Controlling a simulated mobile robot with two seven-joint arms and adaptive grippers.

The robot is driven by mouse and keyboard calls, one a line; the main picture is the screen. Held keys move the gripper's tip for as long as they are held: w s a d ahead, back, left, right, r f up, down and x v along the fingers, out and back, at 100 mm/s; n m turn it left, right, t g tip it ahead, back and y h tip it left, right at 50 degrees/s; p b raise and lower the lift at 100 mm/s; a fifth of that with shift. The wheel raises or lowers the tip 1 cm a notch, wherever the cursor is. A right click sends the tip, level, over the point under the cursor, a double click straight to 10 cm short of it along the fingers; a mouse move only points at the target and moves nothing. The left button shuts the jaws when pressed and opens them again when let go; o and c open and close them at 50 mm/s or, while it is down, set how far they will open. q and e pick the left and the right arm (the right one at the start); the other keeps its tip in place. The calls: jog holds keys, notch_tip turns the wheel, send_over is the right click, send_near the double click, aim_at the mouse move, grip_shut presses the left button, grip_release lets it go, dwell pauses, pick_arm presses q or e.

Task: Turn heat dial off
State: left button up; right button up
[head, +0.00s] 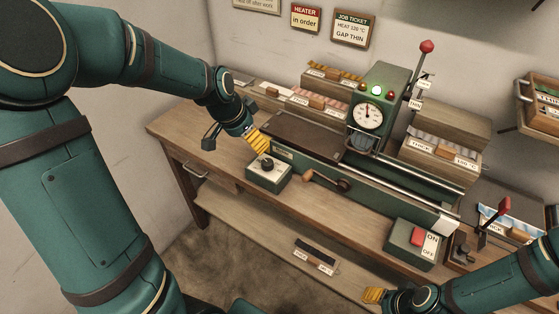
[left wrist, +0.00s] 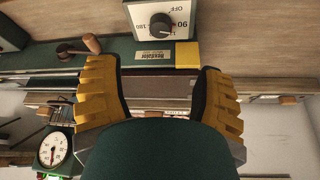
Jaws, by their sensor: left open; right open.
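The heat dial is a black knob (head: 267,163) on a small green box with a pale top, at the front left of the bench. In the left wrist view the knob (left wrist: 162,22) sits on a white plate marked OFF, 90 and 180. A pale mark on the knob shows, but its exact setting is hard to read. My left gripper (head: 258,143) is beside and just behind the dial, apart from it. In the left wrist view its yellow fingers (left wrist: 156,68) are spread with nothing between them. My right gripper (head: 374,296) is low at the front right, empty.
A green machine (head: 372,95) with a gauge and a lit green lamp stands behind. A wooden-handled crank (head: 325,180) sticks out right of the dial. A red ON/OFF switch box (head: 416,239) is at the right front. Bare bench top lies left of the dial.

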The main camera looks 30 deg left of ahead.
aim_at(267, 162)
pick_arm(q)
jog(key=b+x, duration=0.3)
jog(key=x, duration=1)
jog(key=shift+w+f, duration=0.15)
jog(key=shift+f, duration=0.15)
grip_shut()
